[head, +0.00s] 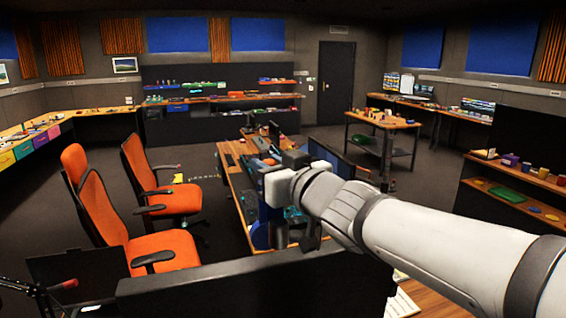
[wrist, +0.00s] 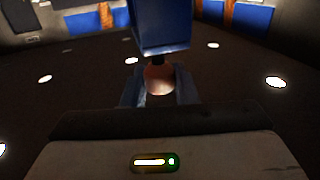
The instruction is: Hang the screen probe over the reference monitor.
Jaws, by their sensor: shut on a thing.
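My gripper (wrist: 158,88) shows in the wrist view with its two blue-grey fingers on either side of a round, copper-coloured part. A dark neck joins that part to a blue block (wrist: 161,30) above it; this looks like the screen probe, held in the jaws. In the head view my arm reaches over the central desk (head: 244,206), and its wrist hides the fingertips and most of what they hold. A monitor (head: 329,158) stands on the desk just behind my wrist, partly covered. I cannot tell whether it is the reference monitor.
Orange chairs (head: 172,195) stand left of the desk. A dark panel (head: 215,292) fills the near foreground. A wooden table (head: 382,122) with small items stands behind, and a shelf (head: 520,186) is at right.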

